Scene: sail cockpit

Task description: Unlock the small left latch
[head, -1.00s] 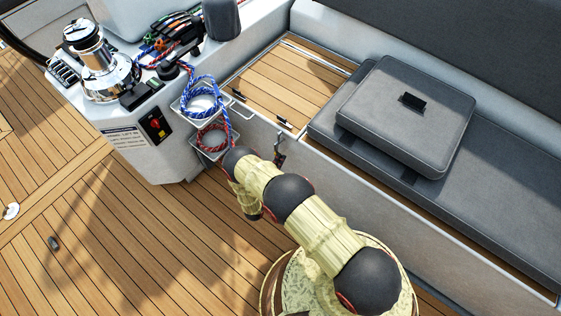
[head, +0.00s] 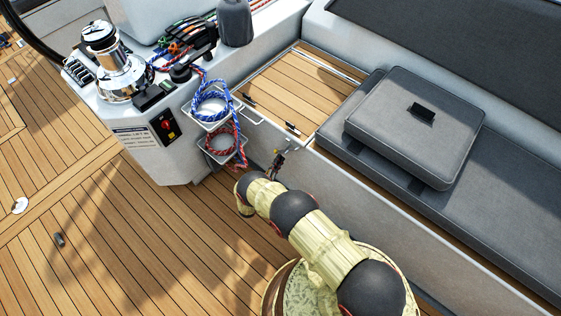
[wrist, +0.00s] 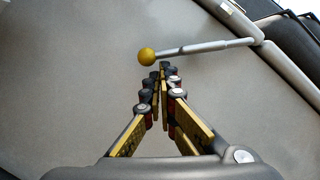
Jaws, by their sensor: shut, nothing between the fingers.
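My gripper (wrist: 162,72) is shut and empty in the wrist view, its fingers together in front of a grey panel. A silver rod with a yellow ball end (wrist: 147,57) lies just beyond the fingertips, its ball slightly up and left of them. The rod runs right to the panel's edge. It looks like a lever; I cannot tell whether it belongs to the left latch. In the head view, two small dark fittings sit on the wooden seat lid's near edge, the left one (head: 249,98) and the right one (head: 292,128). My gripper is small there, by the bench front.
Two wire baskets with blue rope (head: 212,104) and red rope (head: 222,146) hang just left of the bench. A grey cushion (head: 415,125) covers the bench to the right. A winch (head: 115,72) tops the console. The wooden deck (head: 120,235) is mostly clear.

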